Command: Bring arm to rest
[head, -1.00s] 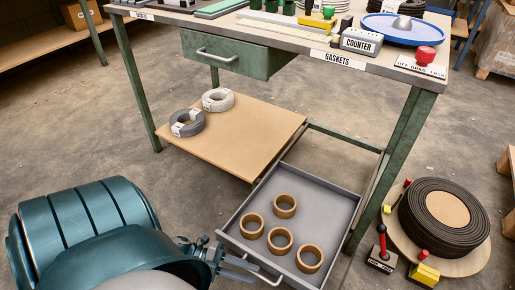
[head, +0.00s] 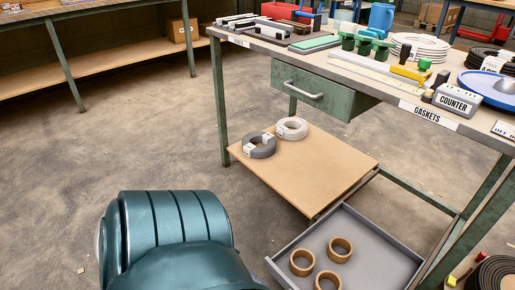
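Neither gripper shows in the head view. A teal rounded part of my own body (head: 180,235) fills the lower left, with no fingers visible. An open grey drawer (head: 385,247) sticks out low under the bench at the bottom, cut off by the lower frame edge. Brown rings lie in it: one at the upper right (head: 340,250), one at the left (head: 302,263) and one at the bottom (head: 328,281). The drawer's front and handle are out of view.
The green bench (head: 400,88) holds a counter (head: 457,103), a blue tray (head: 490,88) and several tools. A closed green drawer (head: 318,97) hangs under it. Two cable coils lie on the lower shelf (head: 300,180). Bare floor (head: 120,140) is clear at left.

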